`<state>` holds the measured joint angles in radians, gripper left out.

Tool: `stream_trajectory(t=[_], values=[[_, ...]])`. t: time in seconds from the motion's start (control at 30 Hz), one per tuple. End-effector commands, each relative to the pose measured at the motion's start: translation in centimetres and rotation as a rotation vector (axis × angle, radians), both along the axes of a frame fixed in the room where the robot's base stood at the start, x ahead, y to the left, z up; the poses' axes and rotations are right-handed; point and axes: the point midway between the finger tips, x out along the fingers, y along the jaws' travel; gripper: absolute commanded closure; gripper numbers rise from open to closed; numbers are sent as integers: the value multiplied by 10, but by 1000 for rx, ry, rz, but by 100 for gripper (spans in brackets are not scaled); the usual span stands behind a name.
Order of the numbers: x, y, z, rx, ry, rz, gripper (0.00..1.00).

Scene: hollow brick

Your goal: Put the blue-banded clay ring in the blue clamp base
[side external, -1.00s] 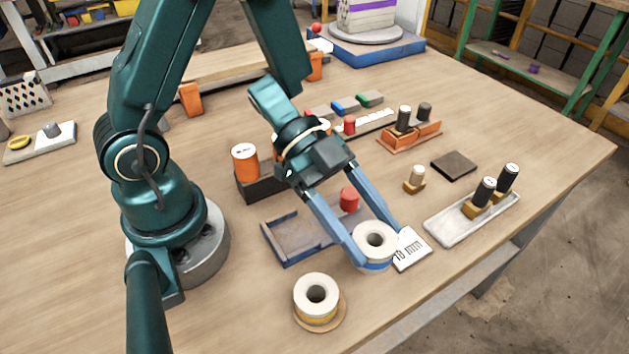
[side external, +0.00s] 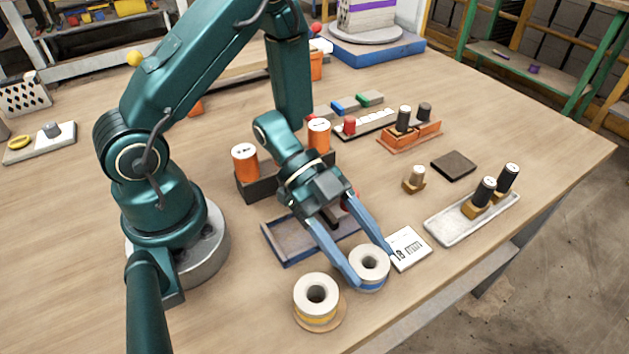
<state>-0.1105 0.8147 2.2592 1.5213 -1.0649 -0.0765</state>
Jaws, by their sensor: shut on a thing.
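The blue-banded clay ring (side external: 369,262) is a cream ring with a dark hole and a blue band low on its side. My gripper (side external: 370,271) is shut on it, one blue finger on each side. The ring is roughly upright near the front of the table; I cannot tell whether it touches the tabletop. The blue clamp base (side external: 287,242) is a shallow blue-edged tray behind and left of the ring. My gripper hides part of the base and most of a red knob at its right end.
A yellow-banded ring (side external: 316,292) stands on a tan disc close to the left of the held ring. A white printed card (side external: 409,249) lies just right of it. A pale tray (side external: 450,226) with dark-topped pegs is farther right. Orange cylinders (side external: 245,160) stand behind the base.

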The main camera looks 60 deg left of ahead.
Motion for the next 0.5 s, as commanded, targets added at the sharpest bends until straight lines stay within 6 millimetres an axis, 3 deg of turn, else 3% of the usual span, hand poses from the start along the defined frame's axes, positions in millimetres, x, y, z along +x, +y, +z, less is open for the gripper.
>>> stream_trajectory(t=[0.13, 0.17, 0.2, 0.23, 0.5], values=[[0, 0, -3, -1, 1, 0, 100], [0, 0, -3, 0, 0, 0, 25], [0, 0, -3, 0, 0, 0, 10], [0, 0, -3, 0, -1, 0, 2], [0, 0, -3, 0, 0, 0, 2]])
